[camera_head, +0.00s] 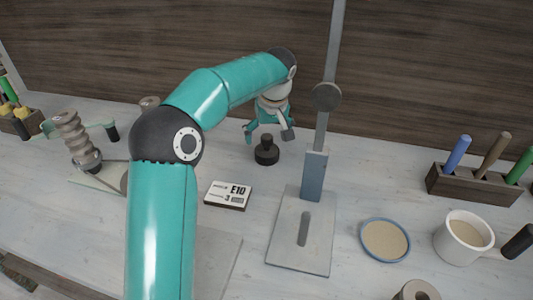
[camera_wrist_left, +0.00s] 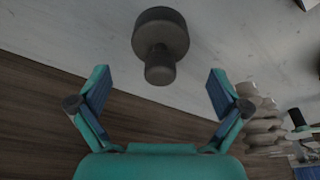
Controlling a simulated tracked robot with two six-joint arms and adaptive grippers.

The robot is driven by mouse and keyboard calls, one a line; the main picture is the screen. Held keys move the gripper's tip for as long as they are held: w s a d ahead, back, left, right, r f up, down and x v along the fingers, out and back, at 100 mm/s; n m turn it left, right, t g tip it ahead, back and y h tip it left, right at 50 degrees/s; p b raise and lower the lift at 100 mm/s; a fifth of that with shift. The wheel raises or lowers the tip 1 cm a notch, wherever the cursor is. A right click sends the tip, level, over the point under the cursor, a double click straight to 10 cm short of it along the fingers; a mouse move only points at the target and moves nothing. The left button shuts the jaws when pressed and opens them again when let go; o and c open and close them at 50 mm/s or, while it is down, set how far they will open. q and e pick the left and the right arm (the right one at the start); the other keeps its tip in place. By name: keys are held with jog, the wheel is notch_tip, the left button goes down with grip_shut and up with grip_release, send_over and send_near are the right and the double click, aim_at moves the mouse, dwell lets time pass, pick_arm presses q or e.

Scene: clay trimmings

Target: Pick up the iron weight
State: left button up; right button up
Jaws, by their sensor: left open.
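The iron weight (camera_head: 266,152) is a dark, squat cylinder with a narrower knob on top. It stands upright on the pale table near the back wall. In the left wrist view the weight (camera_wrist_left: 160,40) shows beyond the fingertips, centred between them, with its knob toward my gripper. My left gripper (camera_head: 269,131) is open and empty, above and just behind the weight in the head view. Its two blue-padded fingers (camera_wrist_left: 157,92) are spread wide and do not appear to touch the weight. My right gripper is not in view.
A label card marked E10 (camera_head: 228,195) lies in front of the weight. A stand with a tall post (camera_head: 314,176) rises close to its right. A saucer (camera_head: 385,240), a mug (camera_head: 463,238) and a tool block (camera_head: 473,187) are further right. A stacked, coil-like grey piece (camera_head: 75,137) stands left.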

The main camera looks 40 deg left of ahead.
aim_at(266, 146)
pick_arm(q)
jog(key=x, duration=0.5)
jog(key=shift+a+f+b, duration=0.15)
jog(key=shift+f+b, duration=0.15)
jog(key=shift+f, duration=0.1)
jog(key=c, duration=1.8)
jog(key=shift+w+r, duration=0.1)
jog(key=shift+r, duration=0.1)
jog(key=shift+c, duration=0.2)
